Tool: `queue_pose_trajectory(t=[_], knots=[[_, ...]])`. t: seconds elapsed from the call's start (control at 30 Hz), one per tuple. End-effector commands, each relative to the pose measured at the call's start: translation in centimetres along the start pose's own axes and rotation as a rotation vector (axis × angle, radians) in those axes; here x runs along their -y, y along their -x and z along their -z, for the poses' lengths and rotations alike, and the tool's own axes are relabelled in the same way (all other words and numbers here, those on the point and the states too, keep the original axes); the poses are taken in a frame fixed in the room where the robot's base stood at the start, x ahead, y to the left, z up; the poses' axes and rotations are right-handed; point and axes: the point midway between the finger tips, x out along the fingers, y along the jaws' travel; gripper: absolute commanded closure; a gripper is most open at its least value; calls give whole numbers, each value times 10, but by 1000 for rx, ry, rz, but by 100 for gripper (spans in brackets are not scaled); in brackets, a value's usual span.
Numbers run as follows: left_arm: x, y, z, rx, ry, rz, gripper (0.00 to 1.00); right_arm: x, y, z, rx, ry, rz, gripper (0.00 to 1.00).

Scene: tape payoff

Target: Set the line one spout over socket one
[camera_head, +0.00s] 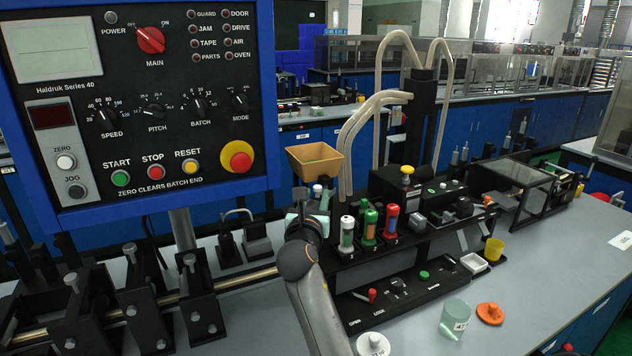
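Several beige tube spouts curve out from a black tower (420,105). The nearest pair of beige tubes (350,140) bends down to the left, with its ends hanging just above the numbered rack. The black rack (370,252) holds a white-capped bottle (347,232) at 1, a green one (369,226) at 2 and a red one (391,222) at 3. I cannot tell which tube is line one, and no bare socket one shows. My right gripper (308,212) is left of bottle 1, below a tan hopper; its wrist partly hides the fingers and their grip. My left gripper is out of view.
The tan hopper (315,158) stands above my gripper. A blue-framed control panel (140,90) fills the upper left.

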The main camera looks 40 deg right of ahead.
Motion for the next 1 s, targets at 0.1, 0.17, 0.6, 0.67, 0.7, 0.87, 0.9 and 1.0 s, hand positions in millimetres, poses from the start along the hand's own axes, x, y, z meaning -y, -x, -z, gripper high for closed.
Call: queue_pose_trajectory(t=[0.1, 0.17, 0.6, 0.67, 0.7, 0.87, 0.9, 1.0], knots=[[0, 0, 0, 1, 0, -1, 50, 1, -26, -1, 0, -1, 3, 62], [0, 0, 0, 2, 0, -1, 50, 0, -36, -1, 0, 0, 2, 62], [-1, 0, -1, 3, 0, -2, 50, 0, -72, 0, 1, -1, 0, 62], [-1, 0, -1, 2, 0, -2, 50, 0, -73, 0, 1, -1, 0, 62], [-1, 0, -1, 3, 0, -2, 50, 0, -73, 0, 1, 0, 0, 62], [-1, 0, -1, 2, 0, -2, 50, 0, -73, 0, 1, 0, 0, 65], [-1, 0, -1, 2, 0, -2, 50, 0, -73, 0, 1, 0, 0, 70], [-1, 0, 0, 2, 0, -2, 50, 0, -72, 0, 1, 0, 0, 81]])
